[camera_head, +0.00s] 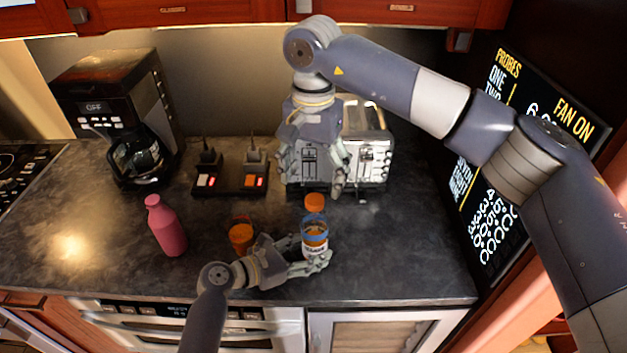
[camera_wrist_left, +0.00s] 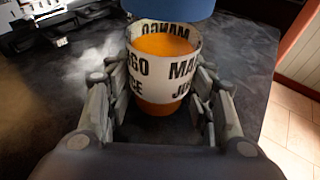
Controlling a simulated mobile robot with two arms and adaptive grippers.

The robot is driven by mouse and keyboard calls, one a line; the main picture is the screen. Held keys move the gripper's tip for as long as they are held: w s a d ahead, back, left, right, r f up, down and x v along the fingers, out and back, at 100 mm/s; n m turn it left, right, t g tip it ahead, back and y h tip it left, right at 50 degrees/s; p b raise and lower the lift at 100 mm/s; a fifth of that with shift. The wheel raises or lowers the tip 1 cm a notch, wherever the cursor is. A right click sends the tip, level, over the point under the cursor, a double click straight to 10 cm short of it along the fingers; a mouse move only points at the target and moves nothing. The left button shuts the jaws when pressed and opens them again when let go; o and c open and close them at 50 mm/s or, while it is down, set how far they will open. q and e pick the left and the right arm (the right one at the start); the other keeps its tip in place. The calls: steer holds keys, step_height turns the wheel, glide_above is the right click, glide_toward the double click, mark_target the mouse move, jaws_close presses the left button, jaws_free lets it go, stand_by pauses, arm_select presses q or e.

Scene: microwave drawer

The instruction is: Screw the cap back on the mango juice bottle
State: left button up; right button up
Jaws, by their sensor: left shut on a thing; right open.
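The mango juice bottle (camera_head: 314,247) stands upright near the counter's front, with a blue upper part and a lettered white label. It fills the middle of the left wrist view (camera_wrist_left: 160,70), with orange juice visible inside and its top cut off. My left gripper (camera_head: 312,264) is shut around the bottle's lower body, with fingers on both sides of the label in the wrist view (camera_wrist_left: 163,95). An orange cap-like piece (camera_head: 315,202) shows just above the blue part; I cannot tell whether it touches the bottle. My right gripper (camera_head: 315,183) is open above it, pointing down.
A pink bottle (camera_head: 167,228) and an orange container (camera_head: 241,236) stand to the left. A black double-socket block (camera_head: 230,182), a coffee maker (camera_head: 120,110) and a toaster (camera_head: 372,150) are at the back. The counter right of the juice bottle (camera_head: 400,250) is clear.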

steer(key=shift+r, duration=0.1)
arm_select(q)
steer(key=o, duration=0.9)
steer(key=shift+a, duration=0.1)
steer(key=v, duration=1.2)
steer(key=shift+r, duration=0.1)
